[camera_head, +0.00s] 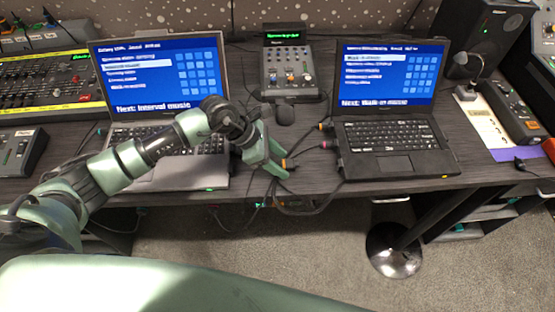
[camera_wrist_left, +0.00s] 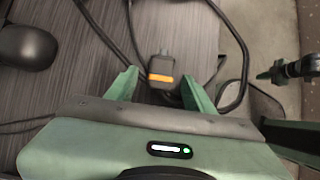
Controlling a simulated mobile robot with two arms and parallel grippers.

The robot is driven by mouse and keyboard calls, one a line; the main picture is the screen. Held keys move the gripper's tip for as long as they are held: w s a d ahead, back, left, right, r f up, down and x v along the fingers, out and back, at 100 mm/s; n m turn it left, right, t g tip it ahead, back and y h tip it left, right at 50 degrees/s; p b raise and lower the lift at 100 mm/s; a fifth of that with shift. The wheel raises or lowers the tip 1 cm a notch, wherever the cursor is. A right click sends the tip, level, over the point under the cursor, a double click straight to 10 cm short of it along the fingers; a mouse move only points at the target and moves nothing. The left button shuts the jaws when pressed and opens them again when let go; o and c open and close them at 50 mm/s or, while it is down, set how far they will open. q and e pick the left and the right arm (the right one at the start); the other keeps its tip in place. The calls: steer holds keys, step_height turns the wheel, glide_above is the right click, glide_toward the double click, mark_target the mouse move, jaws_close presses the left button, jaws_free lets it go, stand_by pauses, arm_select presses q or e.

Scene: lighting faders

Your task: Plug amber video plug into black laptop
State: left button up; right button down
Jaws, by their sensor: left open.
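The black laptop (camera_head: 395,150) stands open on the right half of the desk, with cable plugs near its left side. The amber video plug, a dark plug with an orange band (camera_wrist_left: 161,77), lies on the desk between my left gripper's fingers; the head view shows a small orange bit of it (camera_head: 284,163). My left gripper (camera_head: 282,163) is open around the plug, left of the laptop's front corner. In the left wrist view the fingers (camera_wrist_left: 160,88) stand apart, with gaps on both sides. A green and black part at that view's right edge looks like my right gripper (camera_wrist_left: 285,70); its jaws are unclear.
A grey laptop (camera_head: 165,100) stands behind my left arm. Other plugs, one orange (camera_head: 327,144) and one pink (camera_head: 322,127), lie by the black laptop. Loose black cables hang over the desk's front edge. A black mouse (camera_wrist_left: 28,46) lies nearby.

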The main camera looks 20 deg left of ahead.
mark_target(280, 163)
arm_select(q)
steer(key=shift+c, duration=0.3)
jaws_close()
steer(key=shift+r+p, duration=1.6)
steer(key=shift+r, duration=0.95)
